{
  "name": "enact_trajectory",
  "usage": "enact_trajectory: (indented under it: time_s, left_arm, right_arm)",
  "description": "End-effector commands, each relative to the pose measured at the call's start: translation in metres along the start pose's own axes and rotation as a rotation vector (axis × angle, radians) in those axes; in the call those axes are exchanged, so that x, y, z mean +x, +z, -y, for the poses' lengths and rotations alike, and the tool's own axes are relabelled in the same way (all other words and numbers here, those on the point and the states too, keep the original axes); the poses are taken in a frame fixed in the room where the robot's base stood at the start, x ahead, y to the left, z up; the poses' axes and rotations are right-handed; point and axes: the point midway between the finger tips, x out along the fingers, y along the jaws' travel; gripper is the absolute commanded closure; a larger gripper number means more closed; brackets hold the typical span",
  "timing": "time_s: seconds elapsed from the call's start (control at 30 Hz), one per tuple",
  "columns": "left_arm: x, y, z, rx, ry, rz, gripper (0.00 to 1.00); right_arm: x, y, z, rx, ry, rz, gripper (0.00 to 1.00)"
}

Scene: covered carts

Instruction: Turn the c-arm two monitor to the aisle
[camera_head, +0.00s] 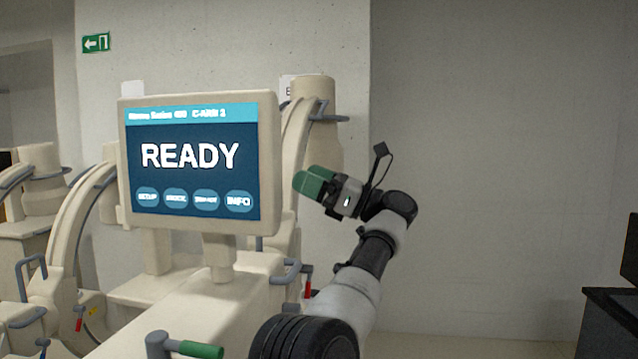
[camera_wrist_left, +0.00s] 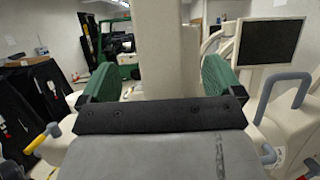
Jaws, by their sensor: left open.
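The c-arm two monitor (camera_head: 205,228) is a cream box with a lit blue screen reading READY, upright on a post of a cream cart (camera_head: 240,290). Its screen faces my head camera, angled slightly. My left gripper (camera_head: 305,184), with green fingers, is just right of the monitor's right edge, a small gap showing. In the left wrist view the green fingers (camera_wrist_left: 158,80) are spread wide. A pale upright face (camera_wrist_left: 168,40), apparently the monitor's side, stands between and beyond them. Contact is not visible. My right gripper is in neither view.
Another cream c-arm unit (camera_head: 42,190) stands at left. A grey lever with a green grip (camera_head: 190,348) is in front. A dark cabinet (camera_head: 610,320) is at far right; bare wall (camera_head: 490,170) lies between. The left wrist view shows another black-screened monitor (camera_wrist_left: 268,42) and a grey handle (camera_wrist_left: 288,88).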

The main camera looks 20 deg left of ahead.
Motion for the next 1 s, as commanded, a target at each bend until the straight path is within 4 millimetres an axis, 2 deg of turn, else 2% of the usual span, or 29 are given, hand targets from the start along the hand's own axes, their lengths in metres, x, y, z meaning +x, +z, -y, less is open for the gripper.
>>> enact_trajectory:
  time_s: [0.37,1.0]
  left_arm:
    - [-0.018,0.000,-0.001,-0.002,0.002,0.000,0.06]
    - [-0.019,0.000,-0.002,-0.002,0.002,0.000,0.06]
  right_arm:
    - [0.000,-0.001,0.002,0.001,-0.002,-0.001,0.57]
    - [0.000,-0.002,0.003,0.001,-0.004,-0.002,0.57]
